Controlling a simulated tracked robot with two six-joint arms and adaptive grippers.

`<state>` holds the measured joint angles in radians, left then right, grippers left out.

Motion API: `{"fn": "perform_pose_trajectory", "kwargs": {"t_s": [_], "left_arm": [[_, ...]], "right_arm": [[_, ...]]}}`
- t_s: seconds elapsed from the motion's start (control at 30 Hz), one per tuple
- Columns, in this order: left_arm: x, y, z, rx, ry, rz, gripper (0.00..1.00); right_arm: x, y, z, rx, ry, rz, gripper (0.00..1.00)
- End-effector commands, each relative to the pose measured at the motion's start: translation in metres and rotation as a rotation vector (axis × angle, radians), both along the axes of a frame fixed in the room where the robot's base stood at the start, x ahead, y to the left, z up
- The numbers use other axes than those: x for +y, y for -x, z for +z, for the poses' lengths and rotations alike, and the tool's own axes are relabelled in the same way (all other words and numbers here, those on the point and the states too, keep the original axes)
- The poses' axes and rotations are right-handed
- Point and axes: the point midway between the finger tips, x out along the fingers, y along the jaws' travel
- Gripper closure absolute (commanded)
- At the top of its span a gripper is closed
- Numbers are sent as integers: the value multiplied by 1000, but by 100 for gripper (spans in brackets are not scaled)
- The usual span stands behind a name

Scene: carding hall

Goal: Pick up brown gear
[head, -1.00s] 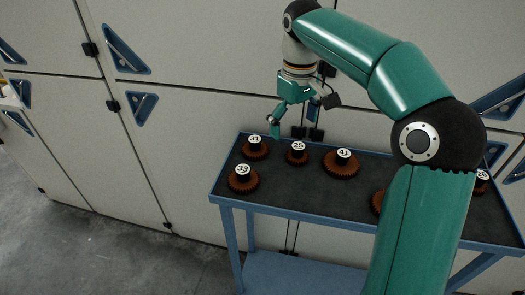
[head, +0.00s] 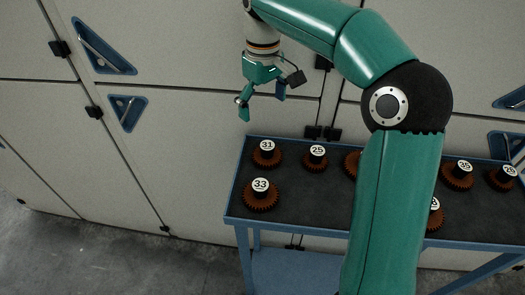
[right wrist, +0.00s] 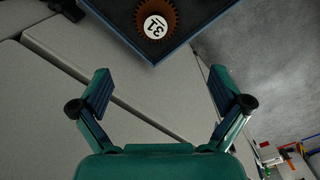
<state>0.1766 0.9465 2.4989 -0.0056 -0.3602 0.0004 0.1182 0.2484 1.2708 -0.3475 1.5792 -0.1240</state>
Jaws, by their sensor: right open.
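Several brown toothed gears with black hubs and white number labels stand on the dark top of a blue table (head: 290,219). Gear 31 (head: 267,161) is at the back left, gear 33 (head: 260,201) in front of it, and gear 25 (head: 316,166) to the right. Gear 35 (head: 457,183) and another gear (head: 500,184) are at the right. Two more gears are partly hidden behind my right arm. My right gripper (head: 262,100) is open and empty, above and behind the table's back left corner. In the right wrist view, gear 31 (right wrist: 172,20) lies beyond the open fingers (right wrist: 160,92).
Pale cabinet panels (head: 190,110) with blue triangular handle recesses (head: 104,50) and black latches stand close behind the table. Concrete floor (head: 60,255) is open at the left. A lower blue shelf (head: 300,272) is under the tabletop.

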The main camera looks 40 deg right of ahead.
Motion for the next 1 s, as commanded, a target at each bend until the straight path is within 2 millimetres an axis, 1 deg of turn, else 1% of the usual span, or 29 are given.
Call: {"fn": "perform_pose_trajectory", "kwargs": {"t_s": [0.03, 0.1, 0.3, 0.4, 0.5, 0.67, 0.77, 1.0], "left_arm": [[0, 0, -3, 1, 0, 0, 60], [0, 0, -4, 1, 0, 0, 60], [0, 0, -7, 0, 0, 0, 60], [0, 0, -8, 0, 0, 0, 60], [0, 0, -8, 0, 0, 0, 60], [0, 0, -7, 0, 0, 0, 60], [0, 0, -5, 0, 0, 0, 60], [0, 0, 0, 0, 0, 0, 60]], "right_arm": [[-4, 5, -10, 3, 0, -11, 0], [-8, 9, -24, 5, 0, -21, 0], [-12, 13, -68, 4, -1, -33, 0], [-13, 14, -85, 4, -1, -35, 0], [-14, 14, -96, 1, 0, -37, 0], [-14, 14, -104, 0, 0, -38, 0], [-13, 14, -112, 3, -1, -38, 0], [-12, 15, -145, 3, 0, -37, 0]]}}
